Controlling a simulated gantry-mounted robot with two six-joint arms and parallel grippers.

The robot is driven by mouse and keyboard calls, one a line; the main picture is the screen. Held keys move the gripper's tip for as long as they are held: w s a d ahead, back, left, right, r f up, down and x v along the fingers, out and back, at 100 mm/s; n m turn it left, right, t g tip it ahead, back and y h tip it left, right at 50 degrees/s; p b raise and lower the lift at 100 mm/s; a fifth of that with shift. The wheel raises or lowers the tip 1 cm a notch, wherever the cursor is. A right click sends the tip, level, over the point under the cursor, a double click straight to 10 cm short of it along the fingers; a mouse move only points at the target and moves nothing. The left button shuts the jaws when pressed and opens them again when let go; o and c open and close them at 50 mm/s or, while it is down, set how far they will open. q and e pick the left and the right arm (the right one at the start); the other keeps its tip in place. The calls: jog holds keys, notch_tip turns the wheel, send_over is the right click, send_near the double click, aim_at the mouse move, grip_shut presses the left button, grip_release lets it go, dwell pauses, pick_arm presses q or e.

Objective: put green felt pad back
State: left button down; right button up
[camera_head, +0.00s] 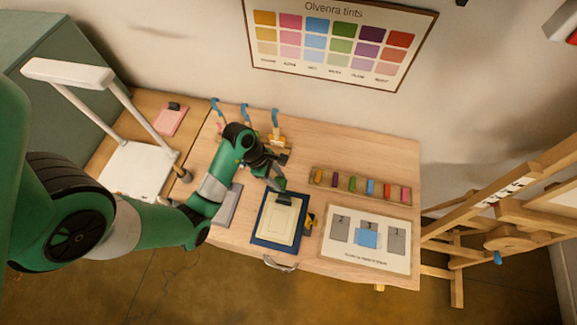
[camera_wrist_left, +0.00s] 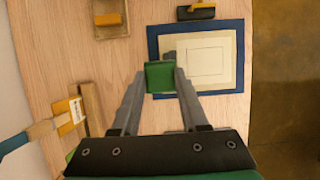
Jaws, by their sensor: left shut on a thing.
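The green felt pad (camera_wrist_left: 160,77) shows in the left wrist view as a small green square between the fingertips of my left gripper (camera_wrist_left: 160,74). My left gripper is shut on it. In the head view my left gripper (camera_head: 281,190) is over the upper part of a blue-bordered board with cream sheets (camera_head: 280,235), and a bit of green (camera_head: 281,182) shows at its fingers. I cannot tell how high the pad is above the board. My right gripper is in neither view.
A wooden rack (camera_head: 340,189) of coloured blocks stands right of the board. A white card (camera_head: 345,255) with grey squares and a blue piece lies near the right edge. A black-and-yellow tool (camera_head: 310,222) lies beside the board. Blue-handled brushes (camera_head: 245,112) are at the back.

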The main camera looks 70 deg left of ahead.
pick_arm(q)
jog(key=w+a+f+b, duration=0.1)
jog(key=w+a+f, duration=0.1)
jog(key=w+a+f+b, duration=0.1)
jog(key=w+a+f, duration=0.1)
jog(key=f, duration=0.1)
jog(key=w+a+f+b, duration=0.1)
jog(key=w+a+f, duration=0.1)
jog(key=shift+a+f, duration=0.25)
jog(key=shift+a, duration=0.15)
jog(key=shift+w+a+f+b, duration=0.1)
jog(key=shift+f+b, duration=0.6)
jog(key=shift+f, duration=1)
jog(key=shift+f, duration=0.15)
jog(key=shift+c, duration=2.1)
grip_release()
jog(key=shift+r, duration=0.45)
jog(key=p+v, duration=0.3)
jog(key=v, duration=0.8)
jog(key=shift+r, duration=0.2)
